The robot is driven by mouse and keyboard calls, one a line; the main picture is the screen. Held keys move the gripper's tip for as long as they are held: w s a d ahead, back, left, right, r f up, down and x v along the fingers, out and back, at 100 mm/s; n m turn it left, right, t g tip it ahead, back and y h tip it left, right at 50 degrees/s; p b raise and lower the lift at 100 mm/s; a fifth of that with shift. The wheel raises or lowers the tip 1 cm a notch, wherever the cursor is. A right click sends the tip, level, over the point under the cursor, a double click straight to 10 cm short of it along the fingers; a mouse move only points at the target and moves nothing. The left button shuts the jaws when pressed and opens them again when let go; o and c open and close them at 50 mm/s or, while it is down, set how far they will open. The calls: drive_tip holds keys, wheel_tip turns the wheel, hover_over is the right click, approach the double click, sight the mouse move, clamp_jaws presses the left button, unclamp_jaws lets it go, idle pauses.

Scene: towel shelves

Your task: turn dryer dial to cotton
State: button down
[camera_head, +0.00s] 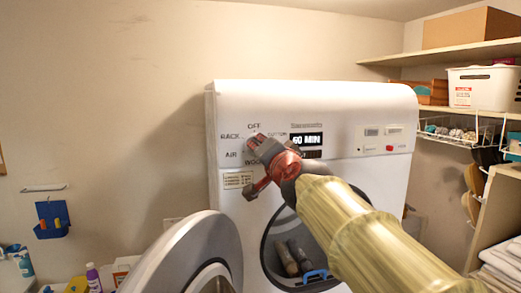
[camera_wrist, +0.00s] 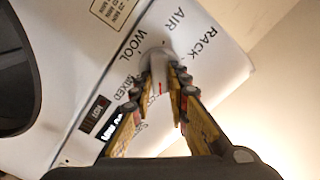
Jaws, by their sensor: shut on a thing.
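The white dryer (camera_head: 310,110) stands ahead with its round door (camera_head: 200,255) open. Its dial (camera_wrist: 156,58) is a pale knob among printed labels; RACK, AIR, WOOL and MIXED show in the wrist view, and OFF and part of COTTON in the head view. My gripper (camera_head: 257,145) is at the panel's left side, its fingers shut around the dial, also in the wrist view (camera_wrist: 160,72). In the head view my gripper hides the dial. A small red mark shows between the fingers; I cannot tell which label it faces.
A display (camera_head: 306,139) reads 60 MIN to the right of the dial. Shelves with a white basket (camera_head: 483,88) and folded towels (camera_head: 505,260) stand at the right. Bottles (camera_head: 93,275) stand at lower left. The wall left of the dryer is mostly bare.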

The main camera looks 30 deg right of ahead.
drive_tip(key=shift+m, duration=1)
drive_tip(key=c, duration=1.8)
unclamp_jaws()
drive_tip(key=shift+c, duration=0.2)
drive_tip(key=shift+o, duration=0.6)
drive_tip(key=shift+s, duration=0.1)
drive_tip(key=v, duration=1.1)
drive_tip(key=shift+s, duration=0.35)
drive_tip(key=shift+a, duration=0.15)
